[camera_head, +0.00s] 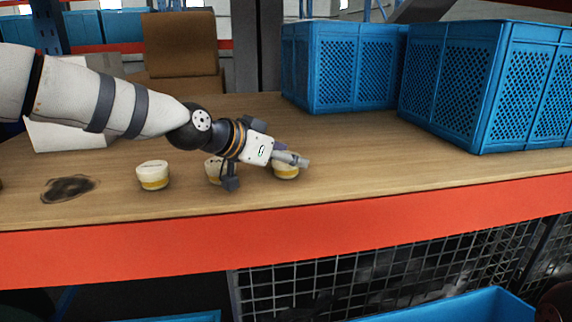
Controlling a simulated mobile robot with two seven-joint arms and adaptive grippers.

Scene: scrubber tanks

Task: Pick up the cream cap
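Three small round cream pieces with a yellow band, cap-like in shape, stand on the wooden shelf top. The left one (153,176) is fully in view. The middle one (213,171) is partly hidden behind my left gripper. The right one (287,172) is partly covered by the gripper's grey finger end. My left gripper (290,158) reaches in from the left, low over the shelf, with its front at the right cap. I cannot tell if it touches the cap or how far its fingers are apart. My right gripper is not in view.
Two blue perforated crates (345,70) and (485,85) stand at the back right. A cardboard box (180,45) is behind the arm, and a white box (70,135) is at left. A dark stain (68,188) marks the wood. The orange front edge (400,215) bounds the shelf.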

